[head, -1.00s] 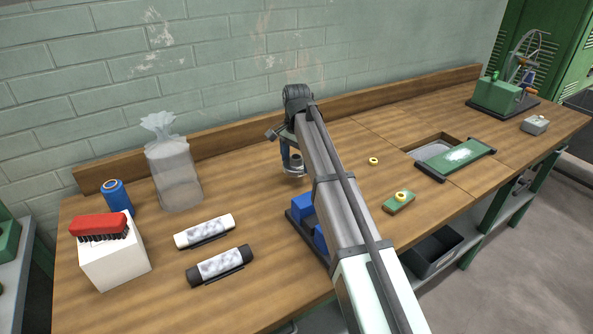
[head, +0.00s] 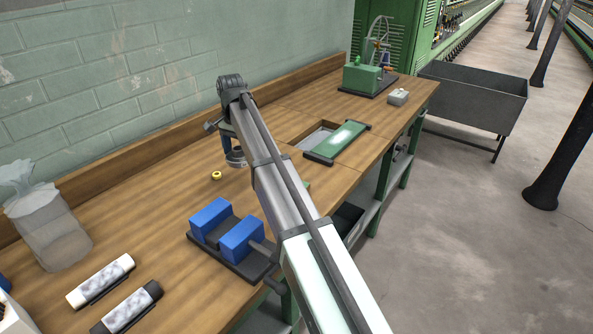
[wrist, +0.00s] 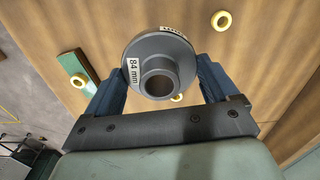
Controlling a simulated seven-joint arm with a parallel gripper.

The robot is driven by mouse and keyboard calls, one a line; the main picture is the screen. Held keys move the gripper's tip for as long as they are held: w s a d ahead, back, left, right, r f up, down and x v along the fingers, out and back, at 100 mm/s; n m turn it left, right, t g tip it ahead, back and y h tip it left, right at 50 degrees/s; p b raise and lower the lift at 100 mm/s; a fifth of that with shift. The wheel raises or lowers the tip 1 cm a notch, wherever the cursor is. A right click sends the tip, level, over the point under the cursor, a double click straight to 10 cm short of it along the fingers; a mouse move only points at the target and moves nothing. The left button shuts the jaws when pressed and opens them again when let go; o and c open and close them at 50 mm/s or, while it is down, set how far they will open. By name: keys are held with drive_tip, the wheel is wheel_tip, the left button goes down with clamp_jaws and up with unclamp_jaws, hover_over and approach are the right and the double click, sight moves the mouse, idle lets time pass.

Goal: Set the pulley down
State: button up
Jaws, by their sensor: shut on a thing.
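The pulley (wrist: 176,60) is a grey stepped disc with a hub bore and an "84 mm" label in the wrist view. My gripper (wrist: 160,78) is shut on it, with a blue finger on each side. In the head view the pulley (head: 236,159) hangs at the end of my arm, above the wooden bench (head: 160,185), just right of a small yellow ring (head: 216,175). The exact gap below the pulley is hard to tell.
A black fixture with blue blocks (head: 241,239) stands nearer. A green plate (head: 337,143) lies by a recess to the right. The wrist view shows a green block (wrist: 72,63) with a yellow ring and another loose ring (wrist: 221,20).

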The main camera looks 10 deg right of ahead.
drive_tip(key=w+d, duration=0.3)
drive_tip(key=d, duration=0.6)
drive_tip(key=w+d+n, duration=0.1)
drive_tip(key=w+d, duration=0.2)
drive_tip(key=d, duration=0.7)
drive_tip(key=shift+d, duration=0.2)
drive_tip(key=shift+f, duration=4.8)
drive_tip(key=shift+f, duration=0.1)
drive_tip(key=o, duration=1)
wheel_tip(320, 180, up, 12)
drive_tip(key=shift+r, duration=0.1)
